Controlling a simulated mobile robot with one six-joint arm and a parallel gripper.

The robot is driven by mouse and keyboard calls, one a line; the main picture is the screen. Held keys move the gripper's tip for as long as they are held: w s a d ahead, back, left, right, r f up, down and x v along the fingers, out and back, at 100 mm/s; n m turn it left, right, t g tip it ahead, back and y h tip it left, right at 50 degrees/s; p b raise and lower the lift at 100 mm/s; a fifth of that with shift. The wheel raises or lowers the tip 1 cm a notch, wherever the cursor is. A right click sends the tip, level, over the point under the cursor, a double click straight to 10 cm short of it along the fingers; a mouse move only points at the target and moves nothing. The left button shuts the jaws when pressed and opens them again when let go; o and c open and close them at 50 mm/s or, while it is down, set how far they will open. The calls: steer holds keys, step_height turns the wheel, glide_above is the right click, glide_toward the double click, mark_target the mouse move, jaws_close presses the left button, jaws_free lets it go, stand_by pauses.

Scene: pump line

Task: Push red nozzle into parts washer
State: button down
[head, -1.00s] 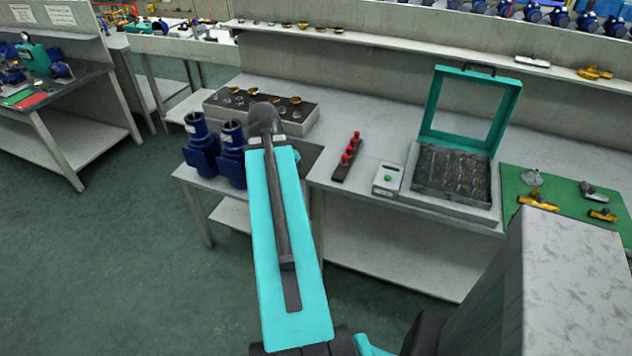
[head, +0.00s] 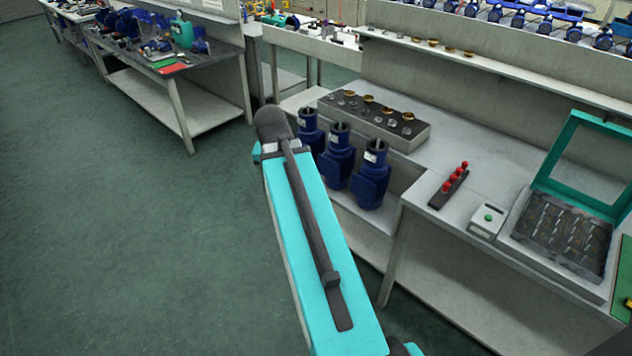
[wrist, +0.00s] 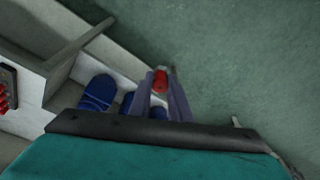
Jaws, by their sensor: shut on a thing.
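A red nozzle (wrist: 161,79) is between the fingertips of my gripper (wrist: 160,83) in the wrist view, above the green floor. The gripper is shut on it. In the head view my arm hides the gripper and the held nozzle. The box with the open teal-framed lid, which looks like the parts washer (head: 548,263), stands on the bench at the right. Its dark inside shows a ribbed or gridded surface. The held nozzle is well away from it.
More red nozzles stand in a dark rack (head: 437,197) on the bench. A small white box with a green button (head: 488,219) is beside the washer. Blue pumps (head: 371,178) stand on a lower surface near my arm. Open floor (head: 120,250) lies to the left.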

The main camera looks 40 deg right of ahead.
steer(key=w+a+r+n+y, duration=0.1)
steer(key=w+a+n, duration=0.2)
steer(key=a, duration=0.6)
steer(key=w+a+r+n+t, duration=0.1)
steer(key=w+a+n, duration=0.2)
steer(key=a, duration=0.6)
steer(key=w+a+r+n+y, duration=0.1)
steer(key=w+a+n, duration=0.2)
steer(key=a, duration=0.7)
steer(key=shift+n+y, duration=0.3)
steer(key=shift+n, duration=0.7)
steer(key=shift+a+r, duration=0.1)
steer(key=shift+a, duration=0.05)
